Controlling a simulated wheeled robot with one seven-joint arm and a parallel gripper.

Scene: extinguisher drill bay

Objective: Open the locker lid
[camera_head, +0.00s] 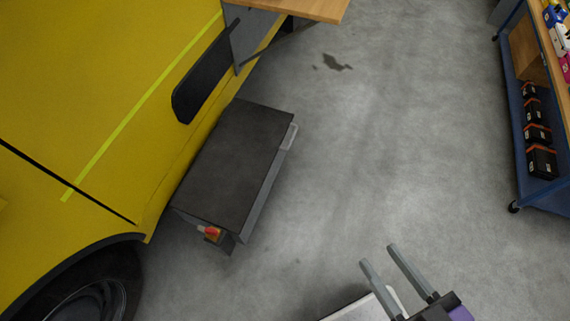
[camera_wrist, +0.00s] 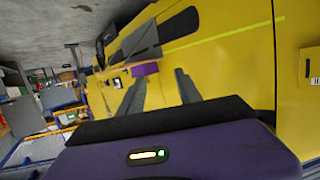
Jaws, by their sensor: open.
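The locker is a low dark grey box beside the yellow vehicle, and its flat lid (camera_head: 235,160) is shut. A pale handle or latch (camera_head: 289,137) sits on the lid's right edge. A red and orange fitting (camera_head: 211,232) is on the locker's near end. My gripper (camera_head: 379,257) is open and empty, to the right of and nearer than the locker, apart from it. In the wrist view, my gripper's two fingers (camera_wrist: 160,88) point toward the yellow vehicle with nothing between them. I cannot make out the locker in the wrist view.
The yellow vehicle (camera_head: 90,80) with a black wheel (camera_head: 90,292) closes off the left side. A blue rack (camera_head: 535,110) with several boxes stands at the right. The grey floor between is clear, with a dark stain.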

